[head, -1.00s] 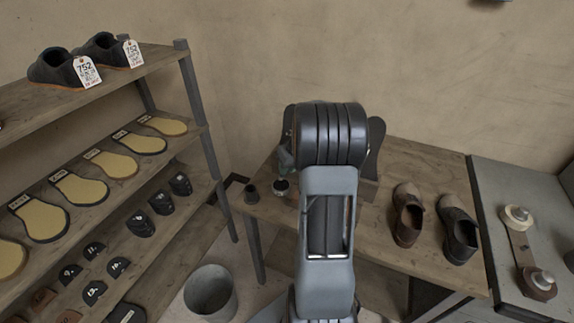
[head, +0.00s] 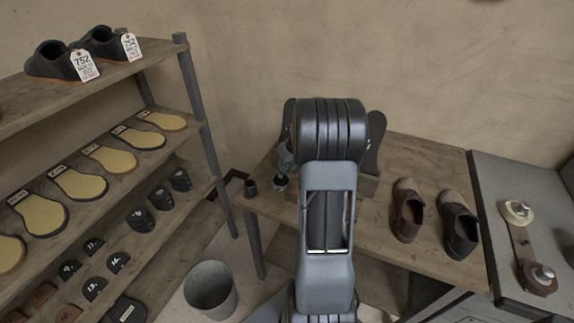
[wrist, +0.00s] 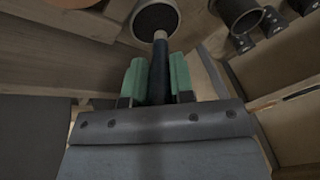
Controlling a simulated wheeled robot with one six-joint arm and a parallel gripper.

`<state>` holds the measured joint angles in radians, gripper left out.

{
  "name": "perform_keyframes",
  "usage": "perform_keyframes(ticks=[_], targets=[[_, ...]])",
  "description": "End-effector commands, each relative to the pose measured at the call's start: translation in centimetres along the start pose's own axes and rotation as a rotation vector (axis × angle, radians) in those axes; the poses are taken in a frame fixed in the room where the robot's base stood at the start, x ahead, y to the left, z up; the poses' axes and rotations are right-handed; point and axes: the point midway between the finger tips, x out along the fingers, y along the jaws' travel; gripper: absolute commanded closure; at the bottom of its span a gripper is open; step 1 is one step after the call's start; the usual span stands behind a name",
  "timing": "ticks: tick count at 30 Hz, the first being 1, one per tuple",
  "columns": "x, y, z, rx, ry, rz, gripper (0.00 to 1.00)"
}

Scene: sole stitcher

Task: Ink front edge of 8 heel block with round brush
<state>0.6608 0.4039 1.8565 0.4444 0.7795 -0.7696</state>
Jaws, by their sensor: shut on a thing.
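In the wrist view my gripper (wrist: 157,80) has green fingers shut on a dark round brush (wrist: 159,65) with a pale tip. The tip points at a dark-rimmed round pot (wrist: 154,14) and overlaps its near rim; I cannot tell if it is inside. In the head view my arm hides most of the gripper and the brush. A small dark pot (head: 280,183) stands on the table beside my arm. Black heel blocks (head: 140,219) with white numbers sit on the lower left shelves; I cannot make out an 8.
A second small pot (head: 250,187) is at the table's left corner. Brown shoes (head: 408,214) and dark shoes (head: 459,228) stand right of my arm. A grey bin (head: 210,287) is on the floor between the shelf rack (head: 205,150) and the table (head: 385,240).

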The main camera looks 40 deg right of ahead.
Motion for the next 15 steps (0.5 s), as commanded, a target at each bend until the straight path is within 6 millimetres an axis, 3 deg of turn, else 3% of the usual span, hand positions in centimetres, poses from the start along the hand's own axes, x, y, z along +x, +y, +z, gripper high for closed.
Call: perform_keyframes(ticks=[15], targets=[[0.60, 0.13, 0.17, 0.000, 0.000, 0.000, 1.00]])
